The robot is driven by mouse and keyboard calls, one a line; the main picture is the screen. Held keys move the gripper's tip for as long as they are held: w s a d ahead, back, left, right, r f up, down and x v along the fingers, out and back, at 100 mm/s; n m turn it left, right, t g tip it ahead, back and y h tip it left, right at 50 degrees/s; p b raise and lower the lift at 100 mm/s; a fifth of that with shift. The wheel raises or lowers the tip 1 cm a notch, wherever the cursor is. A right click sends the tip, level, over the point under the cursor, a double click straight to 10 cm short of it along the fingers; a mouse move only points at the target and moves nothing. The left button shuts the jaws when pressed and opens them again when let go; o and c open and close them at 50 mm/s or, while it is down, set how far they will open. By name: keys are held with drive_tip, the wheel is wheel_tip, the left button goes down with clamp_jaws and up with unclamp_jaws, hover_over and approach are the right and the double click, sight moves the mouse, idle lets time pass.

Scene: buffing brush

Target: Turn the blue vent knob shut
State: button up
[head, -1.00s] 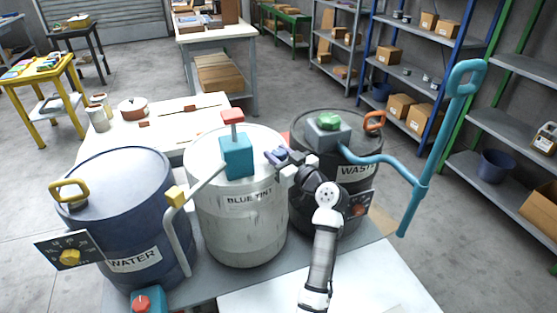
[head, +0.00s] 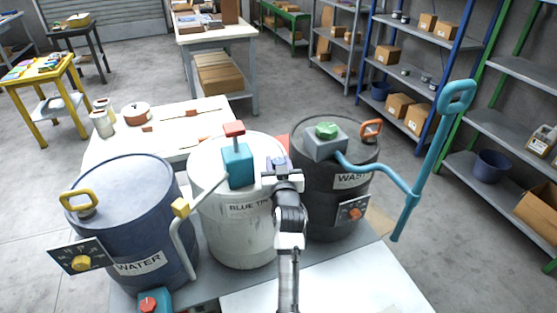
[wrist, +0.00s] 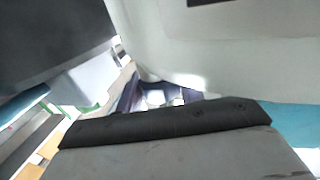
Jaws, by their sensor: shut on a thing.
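The blue vent knob (head: 280,162) is small and dark blue-violet, at the right edge of the white drum's top in the head view. It is mostly hidden by my gripper (head: 275,173), which is shut on it. The white BLUE TINT drum (head: 240,230) stands between the blue WATER drum and the dark WASTE drum. In the wrist view a dark blue-violet part of the knob (wrist: 133,93) shows just beyond the grey finger pad, beside the white drum wall (wrist: 240,60). How far the knob is turned cannot be told.
A teal pump block (head: 238,166) with a red top and a pale spout stands on the white drum, left of my gripper. The WASTE drum (head: 322,205) is close on the right, with a grey box and blue pump handle (head: 430,165). The WATER drum (head: 125,225) is at left.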

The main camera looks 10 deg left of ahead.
idle(0.4)
drive_tip(key=o, duration=1)
drive_tip(key=b+v, duration=0.4)
drive_tip(key=v, duration=1)
drive_tip(key=shift+a, duration=0.15)
